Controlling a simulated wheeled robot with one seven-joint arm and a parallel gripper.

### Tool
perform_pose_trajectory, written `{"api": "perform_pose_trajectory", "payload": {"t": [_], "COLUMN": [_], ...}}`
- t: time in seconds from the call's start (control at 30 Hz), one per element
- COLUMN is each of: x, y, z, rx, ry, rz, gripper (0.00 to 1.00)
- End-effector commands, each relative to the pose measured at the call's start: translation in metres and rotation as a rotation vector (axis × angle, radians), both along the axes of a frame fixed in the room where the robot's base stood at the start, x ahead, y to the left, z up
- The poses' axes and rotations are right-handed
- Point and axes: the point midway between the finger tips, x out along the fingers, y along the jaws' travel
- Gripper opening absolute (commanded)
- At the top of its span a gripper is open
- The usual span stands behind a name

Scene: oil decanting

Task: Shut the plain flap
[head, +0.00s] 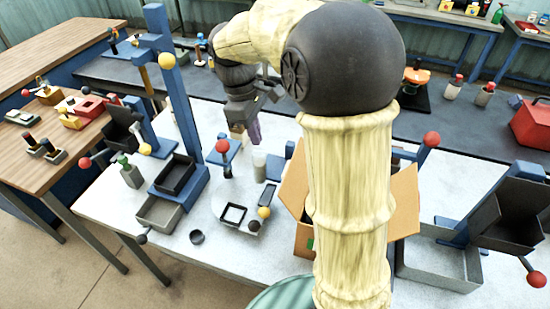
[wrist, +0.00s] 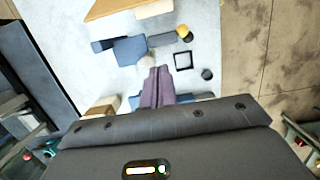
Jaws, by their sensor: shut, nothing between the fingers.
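An open cardboard box (head: 304,240) stands on the white table, partly hidden behind my arm. One raised flap (head: 294,185) shows left of my arm and another flap (head: 404,203) leans outward on the right. I cannot tell which is the plain one. A tan cardboard edge (wrist: 118,9) shows at the top of the wrist view. My gripper (head: 255,133) is above the table, left of and apart from the box. Its purple fingers are together and empty, pointing down; they also show in the wrist view (wrist: 157,88).
Left of the box stand a small station with a black square frame (head: 233,214), a red-knobbed lever (head: 223,146) and a blue post stand with trays (head: 175,175). A grey bin (head: 440,262) and a tilted dark bin (head: 508,220) are at right.

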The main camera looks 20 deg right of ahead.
Motion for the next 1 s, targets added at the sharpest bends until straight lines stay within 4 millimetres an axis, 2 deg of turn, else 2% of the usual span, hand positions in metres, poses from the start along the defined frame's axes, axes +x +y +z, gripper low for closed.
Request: {"api": "perform_pose_trajectory", "payload": {"t": [0.27,0.47,0.8,0.83,0.9,1.0], "x": [-0.001,-0.005,-0.012,-0.013,-0.020,-0.026], "y": [0.000,-0.004,-0.013,-0.014,-0.025,-0.034], "z": [-0.010,-0.039,-0.098,-0.100,-0.087,-0.081], "rx": [0.000,0.000,0.000,-0.001,0.000,0.000], "ry": [0.001,0.005,0.005,0.004,-0.002,-0.002], "rz": [0.003,0.004,0.005,0.004,0.001,0.003], "gripper": [0.00,0.00,0.00,0.00,0.00,0.00]}}
